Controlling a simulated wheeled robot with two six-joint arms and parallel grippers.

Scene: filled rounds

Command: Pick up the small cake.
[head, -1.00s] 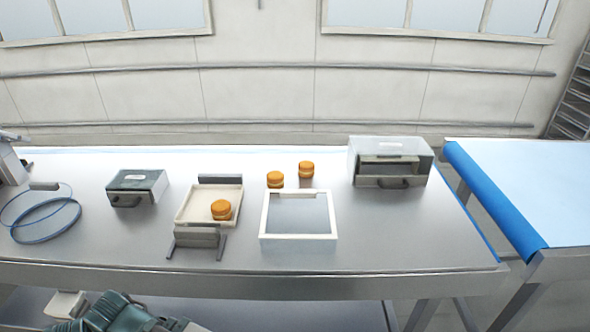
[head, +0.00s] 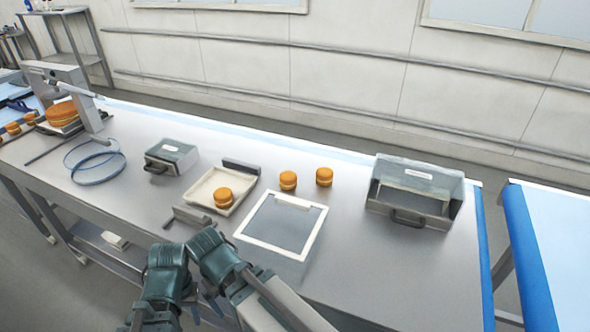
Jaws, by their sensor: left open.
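A small round orange-brown cake (head: 223,198) sits on the shallow cream tray (head: 206,181). Two similar small cakes, a left one (head: 288,180) and a right one (head: 324,177), stand on the table behind the white frame. My left arm comes up at the bottom, with teal joints and a grey link. My left gripper (head: 209,312) is low in the view, largely hidden by that link; it is open, in front of the table edge and well short of the cakes. My right gripper does not show.
A grey box with a handle (head: 173,157) and a larger one (head: 412,192) stand on the table. A bigger cake (head: 61,114) sits by a grey machine. The table's right front is clear.

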